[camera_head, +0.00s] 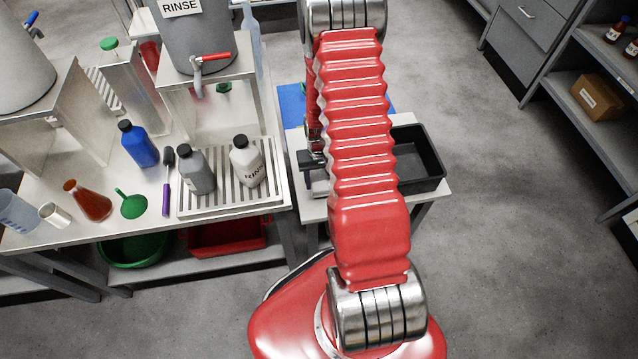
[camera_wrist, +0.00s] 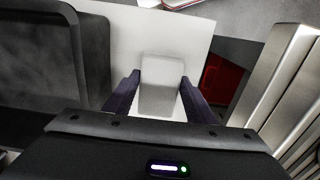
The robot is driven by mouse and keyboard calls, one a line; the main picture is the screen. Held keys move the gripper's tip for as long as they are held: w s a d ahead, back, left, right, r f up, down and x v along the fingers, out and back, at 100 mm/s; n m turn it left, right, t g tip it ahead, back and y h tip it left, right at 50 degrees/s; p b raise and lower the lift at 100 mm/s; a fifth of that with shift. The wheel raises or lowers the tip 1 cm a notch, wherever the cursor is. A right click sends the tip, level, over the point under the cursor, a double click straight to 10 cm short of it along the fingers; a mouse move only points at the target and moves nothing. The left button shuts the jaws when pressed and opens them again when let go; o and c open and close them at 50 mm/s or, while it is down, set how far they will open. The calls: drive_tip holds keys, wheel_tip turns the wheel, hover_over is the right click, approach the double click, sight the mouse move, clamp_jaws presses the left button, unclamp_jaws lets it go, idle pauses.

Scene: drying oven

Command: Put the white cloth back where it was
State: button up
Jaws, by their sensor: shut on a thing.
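The white cloth (camera_wrist: 160,88) shows in the wrist view as a pale, block-shaped bundle between the two dark fingers of my gripper (camera_wrist: 160,97). The fingers are shut on its two sides. Below it is the white top of a small side table (camera_wrist: 118,35); I cannot tell whether the cloth touches it. In the head view my gripper (camera_head: 312,160) is over the left part of that small table, partly hidden by my red arm, and a pale bit of the cloth (camera_head: 319,182) seems to show under it.
A black tray (camera_head: 436,180) stands at the table's right, and a blue mat (camera_head: 291,104) lies at its back. The steel bench on the left carries a ridged drain rack (camera_head: 213,205) with a grey bottle (camera_head: 196,171) and a white bottle (camera_head: 245,163). The floor to the right is clear.

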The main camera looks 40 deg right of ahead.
sight(319, 181)
drive_tip(key=shift+f, duration=1)
drive_tip(key=shift+f, duration=0.1)
drive_tip(key=o, duration=1)
drive_tip(key=shift+r, duration=6.15)
